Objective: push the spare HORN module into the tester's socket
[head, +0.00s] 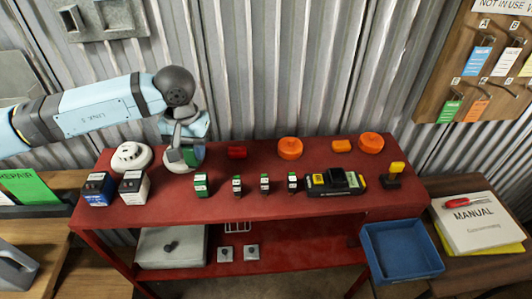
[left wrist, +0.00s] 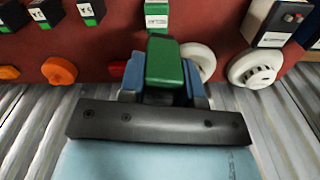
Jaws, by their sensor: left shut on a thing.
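My left gripper (head: 187,148) is shut on a green module (head: 197,152) above the back left part of the red bench. In the left wrist view the green module (left wrist: 165,62) sits between the blue fingers (left wrist: 165,85). Its label is not readable, so I cannot tell if it is the HORN spare. A black and yellow device (head: 336,181), probably the tester, stands right of the bench's middle; its socket cannot be made out. A green-and-white module (head: 201,184) and several smaller ones (head: 265,184) stand in a row left of it. My right gripper is not in view.
The red bench (head: 330,209) also carries white round detectors (head: 131,157), two battery-like blocks (head: 97,189), orange round pieces (head: 290,148) and a yellow-topped black piece (head: 392,176). A blue bin (head: 402,250) is at the front right. Corrugated wall (head: 300,70) rises behind.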

